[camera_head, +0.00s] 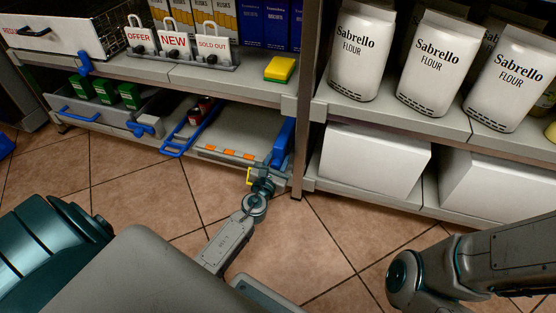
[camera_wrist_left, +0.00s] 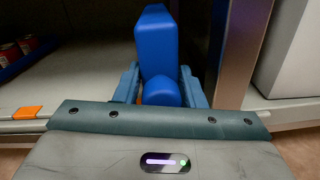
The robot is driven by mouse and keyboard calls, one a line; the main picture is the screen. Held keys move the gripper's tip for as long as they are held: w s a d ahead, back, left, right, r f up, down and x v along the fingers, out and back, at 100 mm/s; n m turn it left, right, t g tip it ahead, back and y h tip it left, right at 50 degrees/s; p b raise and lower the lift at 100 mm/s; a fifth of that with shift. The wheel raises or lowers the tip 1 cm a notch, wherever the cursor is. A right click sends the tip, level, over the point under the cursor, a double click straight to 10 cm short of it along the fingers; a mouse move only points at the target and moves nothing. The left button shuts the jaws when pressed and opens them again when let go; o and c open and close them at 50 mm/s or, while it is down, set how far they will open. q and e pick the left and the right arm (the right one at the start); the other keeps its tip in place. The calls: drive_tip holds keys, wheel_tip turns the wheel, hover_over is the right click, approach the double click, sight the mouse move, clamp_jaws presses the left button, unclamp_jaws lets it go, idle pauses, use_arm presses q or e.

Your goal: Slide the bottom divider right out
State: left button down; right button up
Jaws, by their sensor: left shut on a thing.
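The blue divider (camera_head: 284,145) stands at the right end of the bottom shelf, close to the metal upright. It also shows in the left wrist view (camera_wrist_left: 157,45) as a tall blue panel with a rounded front end. My left gripper (camera_head: 267,171) is at the front edge of the bottom shelf. In the left wrist view my left gripper (camera_wrist_left: 160,92) has a finger on each side of the divider's front end and is shut on it. The divider's far end is hidden. Part of my right arm shows at the lower right, but its gripper does not.
A metal upright (camera_wrist_left: 236,50) stands close right of the divider. White boxes (camera_head: 372,160) fill the lower shelf beyond it. The tiled floor (camera_head: 130,170) in front is clear.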

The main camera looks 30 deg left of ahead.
use_arm(q)
drive_tip(key=shift+d, duration=0.25)
drive_tip(key=c, duration=1.3)
unclamp_jaws()
drive_tip(key=shift+o, duration=1)
drive_tip(key=shift+d, duration=0.15)
drive_tip(key=v, duration=1)
drive_tip(key=shift+s, duration=0.35)
